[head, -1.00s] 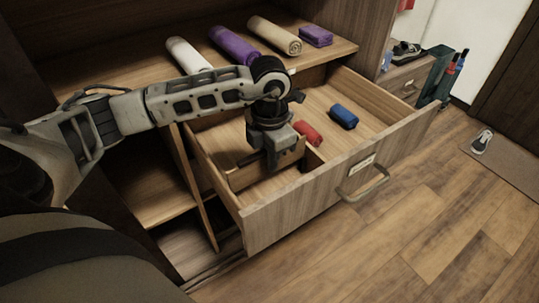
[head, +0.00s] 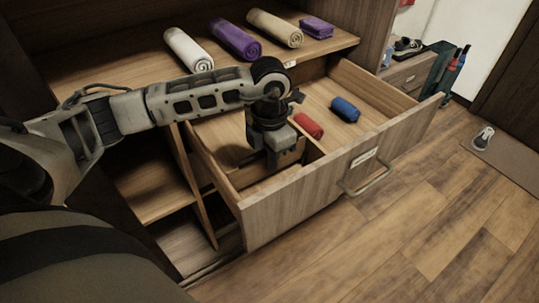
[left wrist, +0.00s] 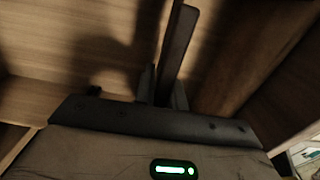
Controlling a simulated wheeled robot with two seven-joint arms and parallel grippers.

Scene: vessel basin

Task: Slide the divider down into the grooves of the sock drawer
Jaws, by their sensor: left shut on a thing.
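The open wooden drawer (head: 300,203) has its front toward the lower right, with a lengthwise partition (head: 308,147) inside. My left gripper (head: 278,158) points down inside the drawer's near-left part, shut on the divider (head: 288,160), a wooden panel. The panel stands roughly upright across the drawer's left section, its lower edge hidden by the drawer front and gripper. In the left wrist view the divider (left wrist: 178,45) shows as a dark narrow strip between the fingers (left wrist: 160,88). The grooves cannot be made out, so I cannot tell how the panel's ends sit in them. My right gripper is not in view.
A red roll (head: 308,125) and a blue roll (head: 345,109) lie in the drawer right of the partition. White (head: 188,49), purple (head: 235,39) and beige (head: 275,28) rolls and a folded purple cloth (head: 316,28) lie on the shelf behind. A handle (head: 368,180) juts from the drawer front.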

